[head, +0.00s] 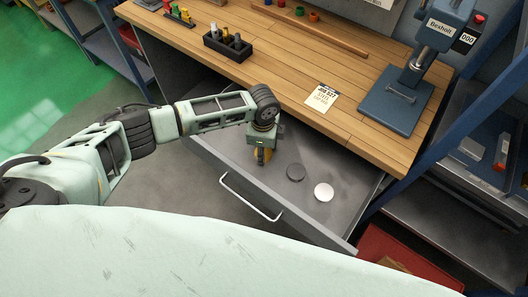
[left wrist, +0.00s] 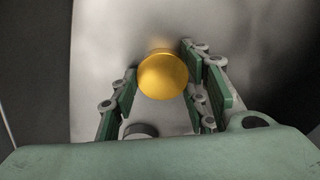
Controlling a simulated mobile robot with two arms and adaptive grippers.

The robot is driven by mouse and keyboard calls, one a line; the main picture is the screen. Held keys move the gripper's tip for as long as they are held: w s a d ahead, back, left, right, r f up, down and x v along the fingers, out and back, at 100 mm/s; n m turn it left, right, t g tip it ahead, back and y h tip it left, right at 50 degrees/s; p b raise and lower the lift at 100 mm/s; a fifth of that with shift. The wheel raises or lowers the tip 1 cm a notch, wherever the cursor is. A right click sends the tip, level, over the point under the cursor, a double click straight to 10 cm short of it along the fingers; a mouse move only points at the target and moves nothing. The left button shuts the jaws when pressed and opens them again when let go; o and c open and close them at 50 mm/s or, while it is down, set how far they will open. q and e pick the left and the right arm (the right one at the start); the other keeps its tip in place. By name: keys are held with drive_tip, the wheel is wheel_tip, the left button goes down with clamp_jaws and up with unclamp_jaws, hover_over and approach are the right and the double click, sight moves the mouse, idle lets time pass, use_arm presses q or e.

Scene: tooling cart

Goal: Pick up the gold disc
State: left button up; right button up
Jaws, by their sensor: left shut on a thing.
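The gold disc (left wrist: 163,76) sits between the two fingers of my left gripper (left wrist: 160,92) in the left wrist view. The left gripper is shut on it. In the head view my left gripper (head: 262,156) points down inside the open grey drawer, near its left part. Only a little gold shows there around the fingertips. I cannot tell whether the disc touches the drawer floor. My right gripper is not in view.
The open drawer (head: 350,215) has a front wall with a metal handle (head: 250,198). The wooden bench top (head: 285,85) overhangs behind it, with a black holder (head: 228,46), a paper note (head: 322,97) and a blue press (head: 396,100). A red bin (head: 385,255) stands at lower right.

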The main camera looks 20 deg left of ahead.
use_arm(q)
drive_tip(key=c, duration=0.3)
clamp_jaws()
drive_tip(key=shift+r, duration=0.1)
